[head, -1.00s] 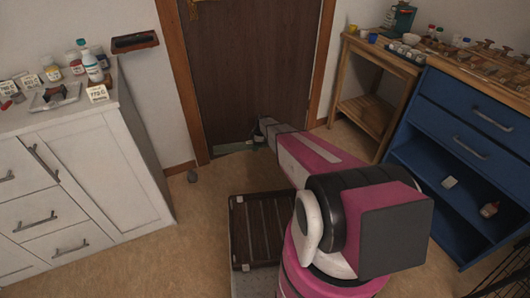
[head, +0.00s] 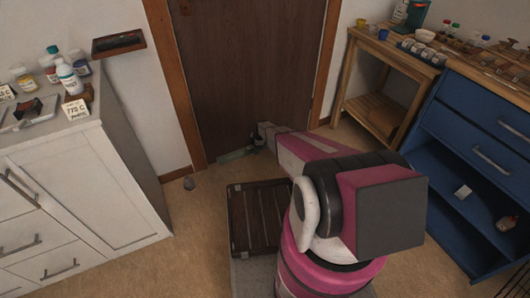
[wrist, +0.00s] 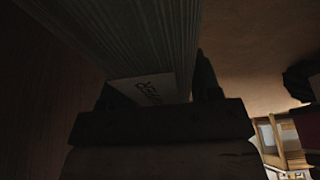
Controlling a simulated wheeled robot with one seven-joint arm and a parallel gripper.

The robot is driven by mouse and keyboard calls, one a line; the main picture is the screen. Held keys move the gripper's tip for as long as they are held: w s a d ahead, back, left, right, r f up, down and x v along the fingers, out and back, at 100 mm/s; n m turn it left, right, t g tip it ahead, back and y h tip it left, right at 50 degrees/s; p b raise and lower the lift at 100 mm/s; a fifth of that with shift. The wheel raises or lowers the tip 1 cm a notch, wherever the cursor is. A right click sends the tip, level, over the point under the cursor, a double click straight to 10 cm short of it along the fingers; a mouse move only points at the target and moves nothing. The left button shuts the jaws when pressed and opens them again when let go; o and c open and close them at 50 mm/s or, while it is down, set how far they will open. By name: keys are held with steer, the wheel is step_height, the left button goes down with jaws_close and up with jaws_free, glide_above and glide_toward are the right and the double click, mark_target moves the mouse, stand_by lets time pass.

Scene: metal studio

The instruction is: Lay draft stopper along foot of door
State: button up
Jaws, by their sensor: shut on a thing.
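The brown door (head: 250,70) stands shut in its wooden frame at the far side of the head view. The draft stopper (head: 236,154) shows as a short pale grey-green strip low at the door's foot, left of my gripper (head: 259,142). In the wrist view the draft stopper (wrist: 140,40) is a long, ribbed grey body with a printed label, held between the dark fingers of my gripper (wrist: 155,92). My arm hides its right part in the head view. I cannot tell whether it touches the floor or the door.
A white cabinet (head: 85,190) with bottles stands left, a blue drawer unit (head: 460,150) and a wooden side table (head: 375,100) right. A dark slatted crate (head: 252,218) is beside my base.

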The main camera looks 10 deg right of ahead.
glide_above(264, 155)
steer(key=f, duration=0.5)
steer(key=shift+w+d+f, duration=0.1)
steer(key=shift+w+d, duration=0.15)
steer(key=shift+d, duration=0.1)
steer(key=shift+f, duration=2)
steer(key=shift+f, duration=0.2)
steer(key=o, duration=1.3)
steer(key=shift+c, duration=0.2)
steer(key=shift+r, duration=0.1)
